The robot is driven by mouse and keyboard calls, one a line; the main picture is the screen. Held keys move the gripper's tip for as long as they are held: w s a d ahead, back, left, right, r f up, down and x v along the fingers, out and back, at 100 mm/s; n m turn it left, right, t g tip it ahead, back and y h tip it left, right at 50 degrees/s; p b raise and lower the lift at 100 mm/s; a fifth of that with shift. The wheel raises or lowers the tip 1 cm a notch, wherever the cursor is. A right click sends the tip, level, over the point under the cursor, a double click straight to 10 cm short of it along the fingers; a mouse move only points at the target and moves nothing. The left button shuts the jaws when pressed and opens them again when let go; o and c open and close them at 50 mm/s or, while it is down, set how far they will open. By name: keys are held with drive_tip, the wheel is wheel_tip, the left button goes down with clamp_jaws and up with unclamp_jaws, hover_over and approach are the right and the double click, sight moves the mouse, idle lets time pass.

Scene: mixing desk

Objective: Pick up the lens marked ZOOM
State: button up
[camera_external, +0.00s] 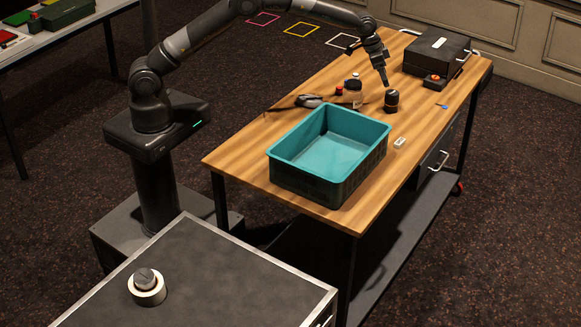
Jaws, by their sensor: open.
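A short black cylinder (391,101) that looks like a lens stands upright on the wooden table (235,158). A second object (353,84), dark on top with a pale part, stands to its left. No marking can be read on either, so I cannot tell which is marked ZOOM. My gripper (386,83) points down close above the black cylinder. It is open, and nothing shows between its fingers. Whether the fingertips touch the cylinder is too small to tell.
A teal bin (330,148) stands at the table's near side, seemingly empty. A black case (437,50) stands at the far end. A small red item (339,90), a dark tool (308,101) and a white block (399,142) lie around. A grey-topped case (215,275) is in the foreground.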

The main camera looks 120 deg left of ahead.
sight(384, 96)
drive_tip(key=x, duration=0.6)
drive_tip(key=shift+s+a+f, duration=0.1)
drive_tip(key=shift+s+a, duration=0.05)
drive_tip(key=shift+a, duration=0.1)
drive_tip(key=shift+d+x, duration=0.15)
drive_tip(key=shift+x, duration=1.2)
drive_tip(key=shift+d+x, duration=0.2)
drive_tip(key=shift+x, duration=1.1)
drive_tip(key=shift+f, duration=0.1)
drive_tip(key=shift+c, duration=0.5)
drive_tip(key=c, duration=1.2)
